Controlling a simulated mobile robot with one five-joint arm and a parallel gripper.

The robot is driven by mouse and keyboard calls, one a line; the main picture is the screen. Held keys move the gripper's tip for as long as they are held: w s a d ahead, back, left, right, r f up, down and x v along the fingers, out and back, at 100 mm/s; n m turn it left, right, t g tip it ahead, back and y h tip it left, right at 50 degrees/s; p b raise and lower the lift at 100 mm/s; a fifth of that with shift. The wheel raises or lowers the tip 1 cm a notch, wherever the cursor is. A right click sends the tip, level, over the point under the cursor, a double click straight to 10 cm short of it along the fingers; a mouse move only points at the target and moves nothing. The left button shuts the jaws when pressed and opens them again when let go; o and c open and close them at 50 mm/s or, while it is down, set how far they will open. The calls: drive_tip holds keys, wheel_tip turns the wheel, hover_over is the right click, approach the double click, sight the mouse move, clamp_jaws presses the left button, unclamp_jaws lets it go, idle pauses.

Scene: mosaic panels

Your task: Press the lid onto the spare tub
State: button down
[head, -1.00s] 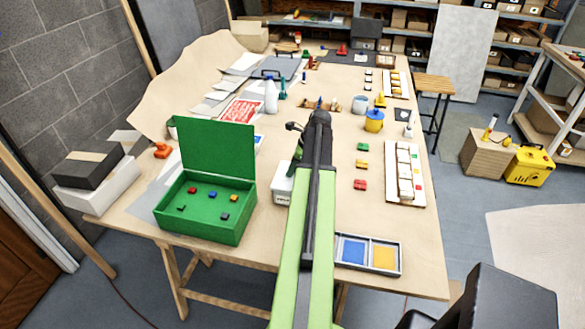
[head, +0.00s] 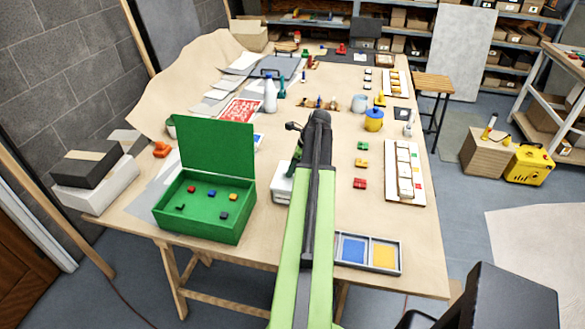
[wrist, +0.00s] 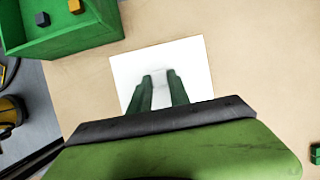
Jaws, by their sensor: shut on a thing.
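A white tub (head: 281,196) stands on the table just right of the green box, partly hidden behind my arm. A white lid (wrist: 190,60) shows in the wrist view as a pale rectangle under my fingers. My gripper (wrist: 159,76) is shut on the lid, its two green fingers around a faint pale part at the middle. In the head view, the lid (head: 281,178) is over the tub and looks roughly level. My arm hides the right side, so I cannot tell whether the lid is fully seated.
The open green box (head: 200,225) with several small blocks stands close on the left. A grey tray (head: 368,268) with blue and yellow parts lies at the front edge. Small red, green and yellow bricks (head: 360,183) lie to the right. Bare table surrounds the tub.

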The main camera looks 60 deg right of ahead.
drive_tip(key=shift+f+b, duration=0.35)
drive_tip(key=shift+b, duration=0.05)
idle(0.4)
drive_tip(key=c, duration=1.1)
unclamp_jaws()
drive_tip(key=shift+c, duration=0.2)
drive_tip(key=o, duration=0.5)
drive_tip(key=shift+r, duration=0.1)
wheel_tip(320, 180, up, 7)
drive_tip(key=p, duration=0.7)
